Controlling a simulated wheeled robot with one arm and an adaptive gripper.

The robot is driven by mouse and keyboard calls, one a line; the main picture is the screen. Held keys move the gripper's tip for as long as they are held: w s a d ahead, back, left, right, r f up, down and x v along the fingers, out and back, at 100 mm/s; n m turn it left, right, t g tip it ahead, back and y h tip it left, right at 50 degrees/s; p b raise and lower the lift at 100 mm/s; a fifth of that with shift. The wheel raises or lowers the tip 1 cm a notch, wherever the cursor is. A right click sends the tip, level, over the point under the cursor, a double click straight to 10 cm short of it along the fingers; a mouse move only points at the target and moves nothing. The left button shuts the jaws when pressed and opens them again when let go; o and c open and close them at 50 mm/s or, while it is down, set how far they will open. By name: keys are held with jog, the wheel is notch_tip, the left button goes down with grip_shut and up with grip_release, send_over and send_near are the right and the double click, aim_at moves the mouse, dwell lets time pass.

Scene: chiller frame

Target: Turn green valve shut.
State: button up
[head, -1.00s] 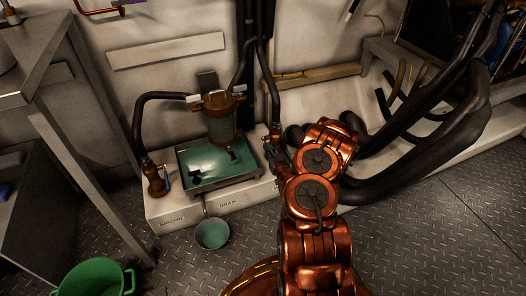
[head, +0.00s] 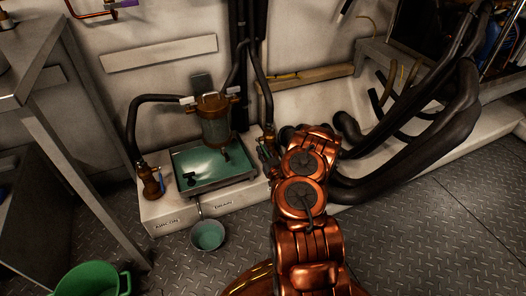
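No green valve handle shows clearly in the head view. A brass fitting (head: 269,132) stands at the right end of the white plinth, below a black hose, partly hidden by my arm. My gripper (head: 267,153) is small and dark at the end of my copper arm, close beside this fitting. I cannot tell whether it touches it or how its fingers stand.
A brass-topped glass filter (head: 215,122) stands over a green tray (head: 205,183) on the plinth (head: 180,216). A small bucket (head: 207,236) is on the floor under a drain pipe. A green bucket (head: 92,282) is at the lower left. Thick black hoses (head: 420,150) crowd the right.

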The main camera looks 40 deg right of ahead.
jog(key=shift+r, duration=0.1)
jog(key=shift+s, duration=0.1)
jog(key=shift+s, duration=0.25)
jog(key=v, duration=1.1)
jog(key=shift+s+a, duration=0.15)
jog(key=shift+a, duration=0.05)
dwell(0.5)
